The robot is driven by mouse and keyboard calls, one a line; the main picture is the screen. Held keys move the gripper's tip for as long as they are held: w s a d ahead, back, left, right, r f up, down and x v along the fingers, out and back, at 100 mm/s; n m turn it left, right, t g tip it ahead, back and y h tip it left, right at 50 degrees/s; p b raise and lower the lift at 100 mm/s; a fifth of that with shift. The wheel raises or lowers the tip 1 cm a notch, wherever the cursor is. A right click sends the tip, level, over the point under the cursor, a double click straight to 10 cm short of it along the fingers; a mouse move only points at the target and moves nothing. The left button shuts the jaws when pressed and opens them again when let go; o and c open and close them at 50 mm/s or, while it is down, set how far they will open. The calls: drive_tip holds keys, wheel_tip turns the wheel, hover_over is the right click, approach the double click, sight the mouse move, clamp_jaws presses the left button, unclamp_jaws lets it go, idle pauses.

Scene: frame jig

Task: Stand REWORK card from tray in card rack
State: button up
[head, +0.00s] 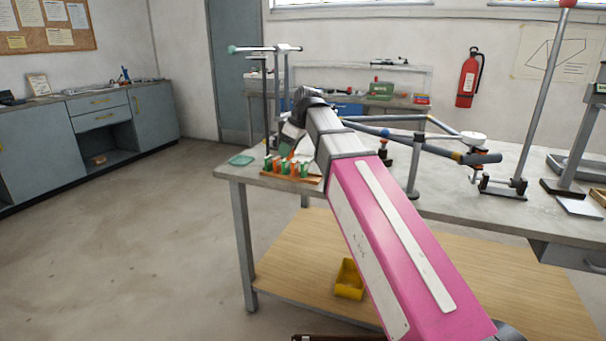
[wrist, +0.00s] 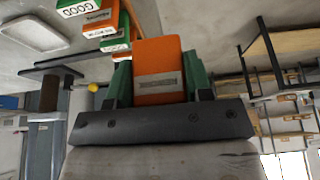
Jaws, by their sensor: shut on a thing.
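My gripper (wrist: 160,84) is shut on an orange card (wrist: 158,58) with a grey label, taken to be the REWORK card; its print is too blurred to read surely. The card sits between the two green-sided fingers. In the head view my gripper (head: 294,135) is above the card rack (head: 291,179), partly hidden by my arm. The rack is an orange-brown strip near the table's left end, with several green and orange cards standing in it. In the wrist view labelled cards (wrist: 85,9), one reading GOOD, show at upper left. The green tray (head: 241,160) lies left of the rack and looks empty.
A slim dark post (head: 265,105) stands behind the rack. Blue-grey tubes (head: 425,140) of a frame jig and clamp stands (head: 414,170) occupy the table to the right. A yellow bin (head: 349,279) sits on the lower shelf. The floor at left is clear.

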drive_tip(key=w+d+f, duration=0.1)
drive_tip(key=d, duration=0.1)
drive_tip(key=w+d+f, duration=0.2)
drive_tip(key=d, duration=0.1)
drive_tip(key=w+d+f, duration=0.1)
drive_tip(key=d+f, duration=0.1)
drive_tip(key=shift+w+d+f, duration=0.25)
drive_tip(key=shift+d, duration=0.15)
drive_tip(key=shift+f, duration=0.45)
drive_tip(key=shift+d+f, duration=0.1)
drive_tip(key=shift+f, duration=1.5)
drive_tip(key=c, duration=0.4)
drive_tip(key=o, duration=1.3)
drive_tip(key=shift+r, duration=0.15)
drive_tip(key=v, duration=1.1)
drive_tip(key=shift+r, duration=0.4)
